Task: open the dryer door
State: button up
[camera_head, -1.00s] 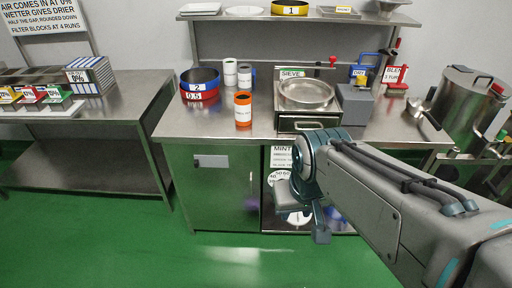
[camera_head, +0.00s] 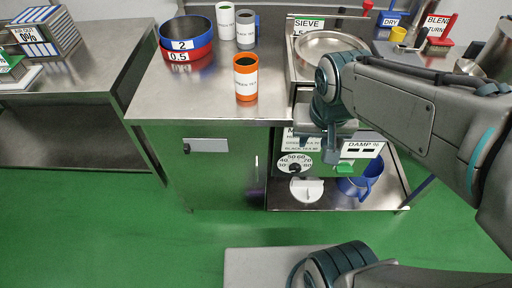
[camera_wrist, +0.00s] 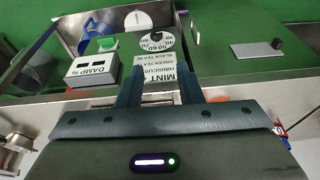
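The dryer sits under the steel counter. Its green front panel (camera_head: 222,180), which looks like the door, is closed and has a pale plate (camera_head: 206,145) near its top and a slim vertical strip (camera_head: 257,166) at its right edge. To the right are a dial (camera_head: 295,163) and a DAMP % box (camera_head: 361,150). My gripper (camera_head: 332,148) is in front of the dial area, right of the panel and not touching the plate. In the wrist view my gripper (camera_wrist: 160,88) has its fingers apart with nothing between them; the plate (camera_wrist: 257,49) shows to the right there.
The counter (camera_head: 205,103) holds an orange cup (camera_head: 246,77), stacked sieve rings (camera_head: 187,45), two more cups and a sieve pan (camera_head: 325,45). A blue jug (camera_head: 363,180) stands on the low shelf. The green floor (camera_head: 130,235) is clear in front of the panel.

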jog(key=w+a+f+m+b, duration=0.1)
jog(key=w+a+f+b, duration=0.2)
jog(key=f+b, duration=0.35)
jog(key=w+a+f+b, duration=0.25)
jog(key=f+b, duration=0.25)
jog(key=f, duration=0.3)
jog(key=t+h+b, duration=0.1)
jog(key=b, duration=1)
send_over(257, 180)
jog(key=s+a, duration=0.1)
jog(key=s, duration=0.3)
notch_tip(257, 180, down, 12)
jog(key=shift+m, duration=0.5)
jog(key=b+x, duration=0.5)
jog(key=x, duration=0.8)
jog(key=shift+w+a+f, duration=0.1)
jog(key=shift+w, duration=0.05)
grip_shut()
